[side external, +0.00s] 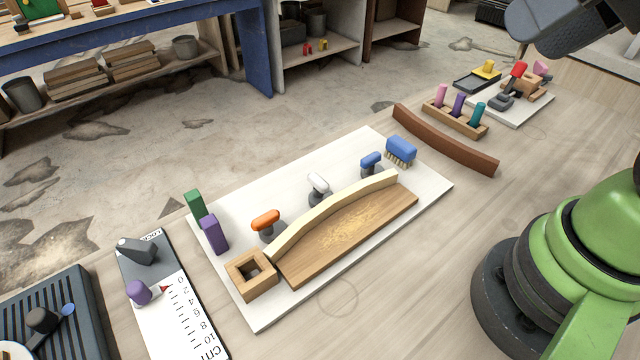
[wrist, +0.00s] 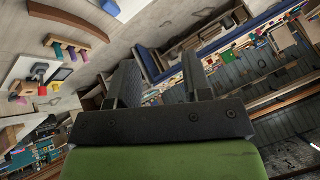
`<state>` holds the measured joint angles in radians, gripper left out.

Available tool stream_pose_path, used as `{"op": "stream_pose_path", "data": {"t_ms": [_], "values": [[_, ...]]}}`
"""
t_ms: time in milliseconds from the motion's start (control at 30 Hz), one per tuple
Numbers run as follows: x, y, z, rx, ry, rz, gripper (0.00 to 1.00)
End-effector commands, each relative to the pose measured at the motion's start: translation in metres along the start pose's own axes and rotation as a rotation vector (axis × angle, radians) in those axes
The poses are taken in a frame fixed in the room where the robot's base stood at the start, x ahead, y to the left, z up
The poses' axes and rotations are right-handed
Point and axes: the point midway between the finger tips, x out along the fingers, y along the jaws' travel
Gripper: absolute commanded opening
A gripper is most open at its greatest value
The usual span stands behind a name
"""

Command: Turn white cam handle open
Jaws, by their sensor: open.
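The white cam handle (side external: 318,184) stands on a grey base on the white board, in the middle of the row behind the curved pale strip (side external: 335,209). An orange cam handle (side external: 265,221) is to its left and a blue cam handle (side external: 371,161) to its right. The pale strip lies against the curved edge of a brown wooden form (side external: 350,238). My gripper (wrist: 160,78) is open and empty in the wrist view, well away from the handles. The wrist view does not show the white handle.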

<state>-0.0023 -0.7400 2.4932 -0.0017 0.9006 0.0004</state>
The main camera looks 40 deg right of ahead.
Motion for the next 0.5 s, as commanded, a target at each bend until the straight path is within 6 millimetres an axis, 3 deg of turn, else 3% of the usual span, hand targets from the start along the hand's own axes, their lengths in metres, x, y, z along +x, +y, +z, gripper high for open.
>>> {"op": "stream_pose_path", "data": {"t_ms": [167,267,500], "values": [[0.013,-0.010,-0.019,-0.029,-0.076,0.026,0.45],[0.032,-0.021,-0.036,-0.063,-0.151,0.054,0.45],[0.103,-0.048,-0.064,-0.160,-0.327,0.133,0.45]]}}
